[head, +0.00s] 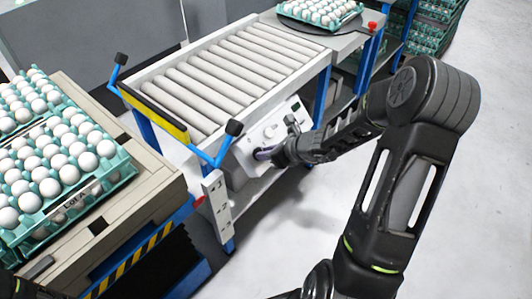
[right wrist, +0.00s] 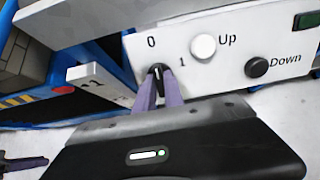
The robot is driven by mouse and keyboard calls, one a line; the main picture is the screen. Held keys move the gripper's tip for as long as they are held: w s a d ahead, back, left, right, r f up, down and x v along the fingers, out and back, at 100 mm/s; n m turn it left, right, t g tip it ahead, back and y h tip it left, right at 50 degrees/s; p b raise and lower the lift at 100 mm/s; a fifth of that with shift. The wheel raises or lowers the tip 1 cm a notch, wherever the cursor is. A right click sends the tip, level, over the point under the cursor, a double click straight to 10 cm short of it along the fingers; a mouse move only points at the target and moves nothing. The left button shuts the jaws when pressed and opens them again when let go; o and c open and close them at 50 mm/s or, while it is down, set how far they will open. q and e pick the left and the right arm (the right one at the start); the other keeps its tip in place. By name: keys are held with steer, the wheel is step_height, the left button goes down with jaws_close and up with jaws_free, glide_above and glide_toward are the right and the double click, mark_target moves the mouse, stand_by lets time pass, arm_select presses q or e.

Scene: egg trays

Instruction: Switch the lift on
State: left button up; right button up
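The lift's control panel (head: 270,133) is a white box under the roller conveyor. In the right wrist view the panel (right wrist: 222,62) has a dark rotary switch (right wrist: 158,72) marked 0 and 1. The switch's white mark points up, nearer the 0. A white Up button (right wrist: 203,47) and a black Down button (right wrist: 257,67) sit to its right. My right gripper (right wrist: 158,84) has its two purple fingers closed around the switch, one on each side. In the head view my right gripper (head: 265,153) reaches the panel and hides the switch. Purple fingers, apparently my left gripper (right wrist: 22,163), show small at the lower left.
The roller conveyor (head: 163,82) stands above the panel, with a blue handle (head: 213,157) at its near corner. A cart at left bears trays of white eggs (head: 50,160). Another egg tray (head: 320,16) is at the far end. Open floor (head: 485,180) lies to the right.

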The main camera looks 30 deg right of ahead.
jaws_close()
steer(key=m+p, duration=0.3)
steer(key=m, duration=0.1)
steer(key=shift+r+m, duration=0.1)
steer(key=shift+m, duration=0.2)
steer(key=shift+m+p, duration=1.65)
steer(key=shift+m, duration=0.65)
steer(key=shift+m+p, duration=1.7)
steer(key=shift+m, duration=0.3)
steer(key=shift+m+p, duration=1.85)
steer(key=shift+m, duration=0.45)
steer(key=shift+o, duration=0.5)
jaws_free()
steer(key=o, duration=0.5)
